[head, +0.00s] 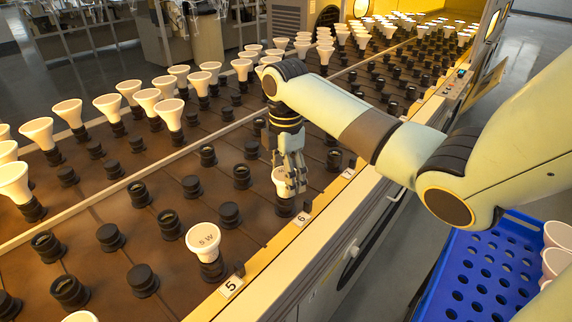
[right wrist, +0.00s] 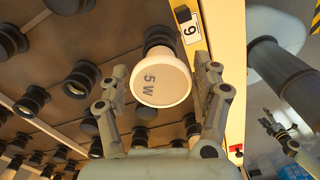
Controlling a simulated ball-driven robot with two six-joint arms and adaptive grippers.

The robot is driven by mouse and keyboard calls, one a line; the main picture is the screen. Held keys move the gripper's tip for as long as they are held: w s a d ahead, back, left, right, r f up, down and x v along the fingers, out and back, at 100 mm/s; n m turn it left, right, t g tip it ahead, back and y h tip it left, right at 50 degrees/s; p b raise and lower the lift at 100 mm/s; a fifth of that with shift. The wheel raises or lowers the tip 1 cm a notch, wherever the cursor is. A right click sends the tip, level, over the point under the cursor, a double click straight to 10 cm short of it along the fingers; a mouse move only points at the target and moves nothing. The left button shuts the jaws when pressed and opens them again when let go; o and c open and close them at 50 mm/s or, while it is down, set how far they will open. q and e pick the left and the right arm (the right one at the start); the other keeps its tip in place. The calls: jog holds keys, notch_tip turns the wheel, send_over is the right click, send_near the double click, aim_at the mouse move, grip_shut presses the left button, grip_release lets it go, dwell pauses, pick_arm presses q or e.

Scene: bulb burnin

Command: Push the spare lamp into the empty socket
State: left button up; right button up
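A white lamp (right wrist: 160,82) marked 5 W stands at the black socket (right wrist: 158,36) beside the number 6 tag (right wrist: 190,28); its neck runs down to the socket. How deep it sits I cannot tell. In the head view this lamp (head: 279,175) is partly hidden by my right gripper (head: 290,183). The gripper points down over it, one finger on each side. In the right wrist view a gap shows between the lamp's rim and each finger, so the gripper looks open around it.
Another 5 W lamp (head: 203,237) stands in a socket by the number 5 tag (head: 231,286). Rows of black sockets and white lamps cover the brown rack (head: 95,200). A blue perforated crate (head: 480,275) with pale lamps is at lower right.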

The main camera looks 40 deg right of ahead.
jog(key=shift+o, duration=1.2)
jog(key=shift+r, duration=0.15)
notch_tip(320, 180, up, 7)
jog(key=shift+r, duration=0.1)
